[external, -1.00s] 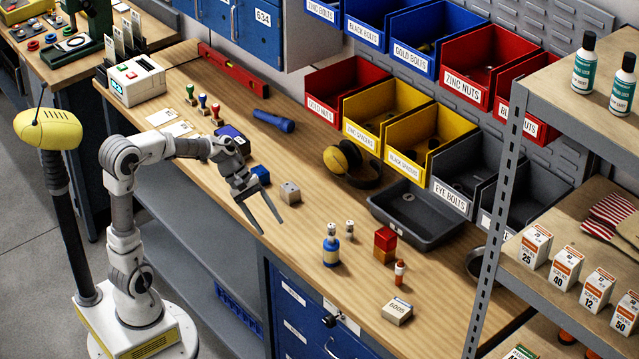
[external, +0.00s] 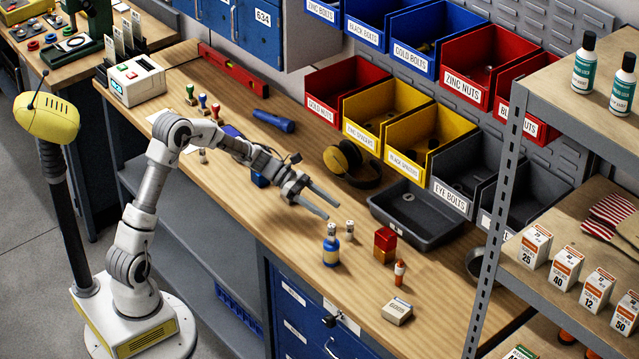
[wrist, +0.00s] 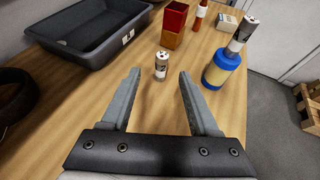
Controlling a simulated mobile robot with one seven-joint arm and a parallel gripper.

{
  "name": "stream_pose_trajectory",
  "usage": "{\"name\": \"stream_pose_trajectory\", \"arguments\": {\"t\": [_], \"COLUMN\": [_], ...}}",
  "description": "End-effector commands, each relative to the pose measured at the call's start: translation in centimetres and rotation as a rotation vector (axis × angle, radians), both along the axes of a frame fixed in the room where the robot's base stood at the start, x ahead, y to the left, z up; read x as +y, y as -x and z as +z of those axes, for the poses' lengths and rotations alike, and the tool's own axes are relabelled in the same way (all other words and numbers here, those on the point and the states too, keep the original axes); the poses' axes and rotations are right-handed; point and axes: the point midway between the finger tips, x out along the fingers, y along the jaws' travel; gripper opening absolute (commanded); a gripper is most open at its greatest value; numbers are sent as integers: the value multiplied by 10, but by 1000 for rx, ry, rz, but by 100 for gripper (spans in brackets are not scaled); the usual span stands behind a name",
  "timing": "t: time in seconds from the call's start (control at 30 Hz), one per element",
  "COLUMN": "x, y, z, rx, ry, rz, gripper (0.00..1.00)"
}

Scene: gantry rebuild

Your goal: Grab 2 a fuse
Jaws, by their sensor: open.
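A small pale cylinder with metal ends, which looks like a fuse (external: 349,228), stands upright on the workbench; it also shows in the wrist view (wrist: 161,66). A similar fuse-like cylinder (wrist: 243,33) sits upright on top of a blue and yellow container (wrist: 221,70), right of the standing one. That container also shows in the external view (external: 331,250). My gripper (external: 332,212) is open and empty. In the wrist view its fingers (wrist: 160,78) point toward the standing fuse, which appears just beyond and between the tips, apart from both.
A red and orange block stack (external: 384,246), a small red-and-white bottle (external: 399,273) and a white box (external: 397,311) stand to the right. A grey tray (external: 410,235) lies behind, with yellow ear muffs (external: 345,158) nearby. Another small cylinder (external: 203,157) stands near my arm.

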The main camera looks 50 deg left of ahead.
Motion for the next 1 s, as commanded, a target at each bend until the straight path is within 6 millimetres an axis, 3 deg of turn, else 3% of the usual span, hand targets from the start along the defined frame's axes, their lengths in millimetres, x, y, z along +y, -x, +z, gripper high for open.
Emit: {"name": "stream_pose_trajectory", "arguments": {"t": [0.23, 0.57, 0.83, 1.0], "x": [-43, -62, -97, -102], "y": [-16, -23, -34, -37], "z": [-20, -27, -41, -43], "rx": [-2, -2, -2, -1], "ry": [-2, -2, -2, -3], "rz": [-3, -2, -3, 0], "gripper": [62, 62, 62, 62]}}
